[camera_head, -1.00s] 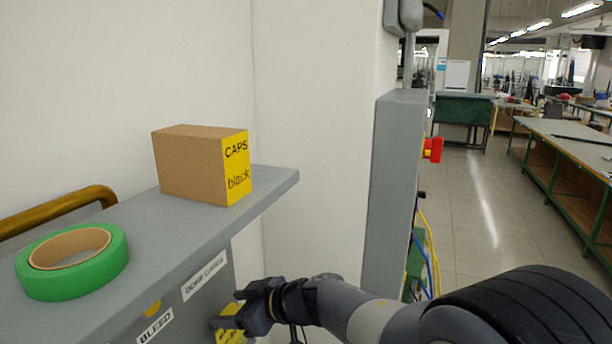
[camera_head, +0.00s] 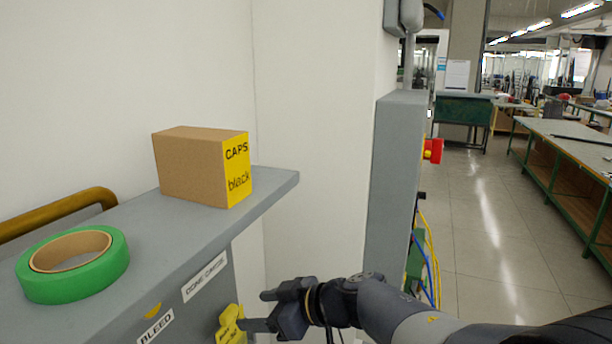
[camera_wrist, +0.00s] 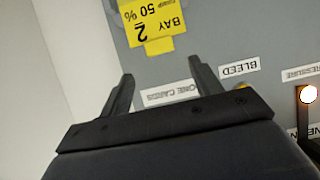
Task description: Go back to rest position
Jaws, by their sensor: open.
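My gripper (camera_head: 258,310) is in front of the grey cabinet (camera_head: 205,308), at the lower middle of the head view. Its two fingers are apart with nothing between them. The wrist view shows the gripper (camera_wrist: 160,90) with both fingers spread and empty. A yellow card (camera_head: 229,326) is on the cabinet front just left of the fingertips. In the wrist view the yellow card (camera_wrist: 152,22) reads "BAY 2" and "50 %", upside down, beyond the fingertips.
A cardboard box (camera_head: 192,168) marked "CAPS black" and a green tape roll (camera_head: 105,272) lie on the cabinet top. A brass rail (camera_head: 60,212) runs at the left. A grey wall unit (camera_head: 393,200) with cables stands right of the gripper. Open floor (camera_head: 480,240) lies beyond.

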